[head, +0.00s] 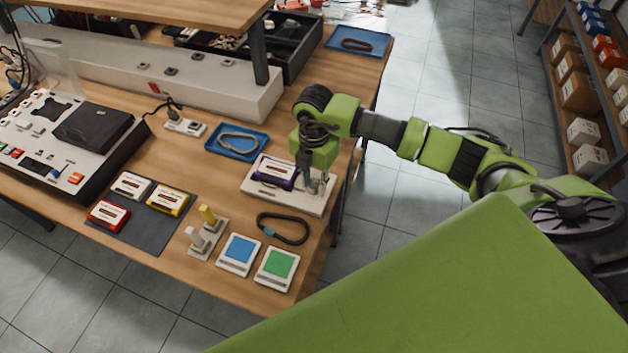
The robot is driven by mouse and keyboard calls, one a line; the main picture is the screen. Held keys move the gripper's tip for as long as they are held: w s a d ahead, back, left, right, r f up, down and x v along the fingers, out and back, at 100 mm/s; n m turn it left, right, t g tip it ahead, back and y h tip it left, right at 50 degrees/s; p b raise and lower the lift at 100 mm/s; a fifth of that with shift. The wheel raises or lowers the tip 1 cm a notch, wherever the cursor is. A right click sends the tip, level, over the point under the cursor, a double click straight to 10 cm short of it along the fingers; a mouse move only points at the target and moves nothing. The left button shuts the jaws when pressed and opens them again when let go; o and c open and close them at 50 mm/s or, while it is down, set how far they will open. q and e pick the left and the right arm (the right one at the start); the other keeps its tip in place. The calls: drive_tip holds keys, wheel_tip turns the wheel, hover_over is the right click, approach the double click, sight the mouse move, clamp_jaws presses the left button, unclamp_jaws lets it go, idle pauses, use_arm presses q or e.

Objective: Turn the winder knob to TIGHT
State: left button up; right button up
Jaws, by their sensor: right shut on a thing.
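The winder (308,206) is a pale flat base at the right part of the bench, near its edge. A purple-edged cassette (272,172) with a white label lies on the winder's left part. My right gripper (316,184) comes down over the winder's right end, just right of the cassette, and is shut on the winder knob. The fingers mostly hide the knob, so its angle cannot be told. No TIGHT marking can be read from here. My left gripper is not in view.
A blue tray (229,151) with a looped strap lies behind left of the winder. A dark loop (290,237), blue pad (240,250) and green pad (277,265) lie in front. Several cassettes sit on a dark mat (145,229). A grey-white long box (215,88) stands behind.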

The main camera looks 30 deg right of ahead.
sight(314, 183)
drive_tip(key=shift+w+r+m, duration=0.1)
drive_tip(key=shift+m, duration=0.8)
drive_tip(key=o, duration=1.1)
wheel_tip(314, 183, up, 12)
